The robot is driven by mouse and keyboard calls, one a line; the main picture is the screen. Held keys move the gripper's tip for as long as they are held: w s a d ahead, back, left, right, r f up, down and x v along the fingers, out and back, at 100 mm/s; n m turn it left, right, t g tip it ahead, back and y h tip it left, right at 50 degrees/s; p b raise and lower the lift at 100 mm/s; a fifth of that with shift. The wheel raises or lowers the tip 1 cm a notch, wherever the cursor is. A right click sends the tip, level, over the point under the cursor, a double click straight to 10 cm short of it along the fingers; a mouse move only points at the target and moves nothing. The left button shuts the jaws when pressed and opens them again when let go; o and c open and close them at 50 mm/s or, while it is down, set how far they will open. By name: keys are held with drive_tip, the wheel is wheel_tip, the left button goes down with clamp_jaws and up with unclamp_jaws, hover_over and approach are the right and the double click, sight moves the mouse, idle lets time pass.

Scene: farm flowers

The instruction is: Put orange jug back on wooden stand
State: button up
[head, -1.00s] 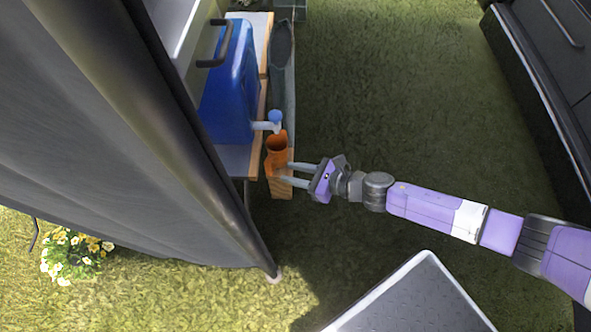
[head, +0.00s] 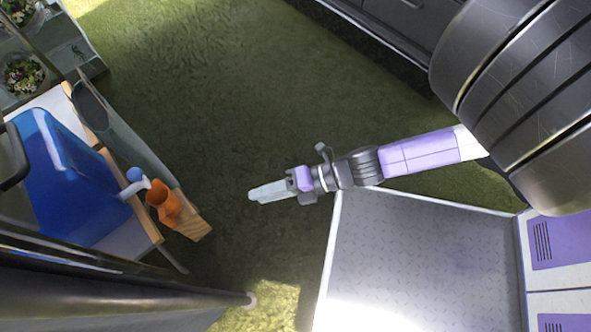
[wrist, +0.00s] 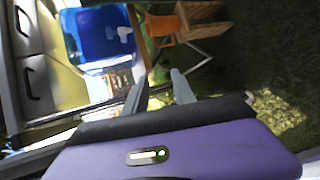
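The orange jug (head: 168,203) stands at the left in the head view, at the near end of the wooden stand (head: 192,226), below the white tap of a blue container. It looks upright and rests on or against the stand; the exact contact is hard to tell. My gripper (head: 252,195) is empty and well to the right of the jug, over the grass. In the wrist view the two fingers (wrist: 156,84) are spread apart with nothing between them. The jug (wrist: 162,26) and the stand (wrist: 204,13) show beyond the fingertips.
The blue container (head: 70,175) with its tap (head: 135,182) stands on a table beside the jug. A dark pole (head: 120,285) crosses the lower left. Grass between gripper and stand is clear.

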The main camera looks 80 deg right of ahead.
drive_tip(key=s+a+r+m+t+h, duration=0.1)
drive_tip(key=s+a+r+m+h, duration=0.1)
drive_tip(key=r+m, duration=0.6)
drive_tip(key=s+a+r+m+t+h, duration=0.1)
drive_tip(key=s+a+r+m+h, duration=0.2)
drive_tip(key=m, duration=1.2)
drive_tip(key=s+a+r, duration=0.2)
drive_tip(key=s+r, duration=0.2)
drive_tip(key=r, duration=0.1)
drive_tip(key=shift+s, duration=0.15)
wheel_tip(320, 180, up, 33)
drive_tip(key=p, duration=3.3)
